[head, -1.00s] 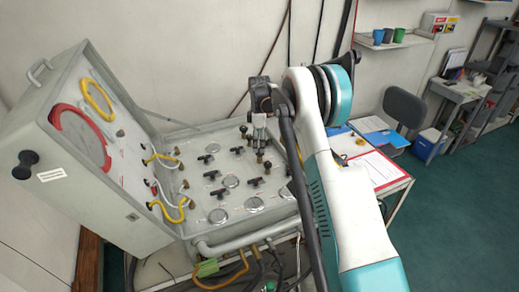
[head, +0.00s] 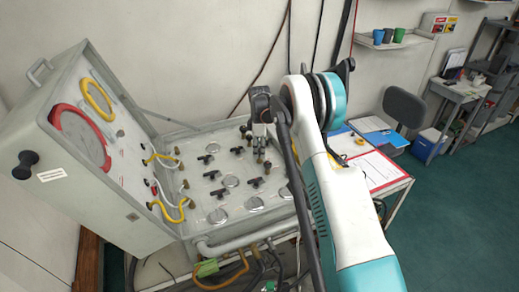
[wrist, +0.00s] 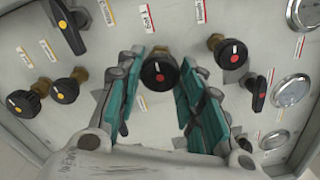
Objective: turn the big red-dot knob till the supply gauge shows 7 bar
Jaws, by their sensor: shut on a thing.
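In the wrist view, a black round knob with a red mark on its face (wrist: 160,73) sits on a brass stem between the two teal-padded fingers of my gripper (wrist: 162,68). The fingers are shut on this knob from its left and right sides. In the head view, my gripper (head: 261,152) reaches down to the right part of the grey panel (head: 222,170); the knob is too small to make out there. Several round gauges show, one at the right of the wrist view (wrist: 292,90). Their readings are not legible, and I cannot tell which is the supply gauge.
A second red-dot knob (wrist: 232,54) stands close right of the held one. A red-marked lever handle (wrist: 258,93) lies further right. Yellow-dot knobs (wrist: 66,90) and a yellow-dot lever (wrist: 66,25) are at the left. The open case lid (head: 85,150) rises left of the panel.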

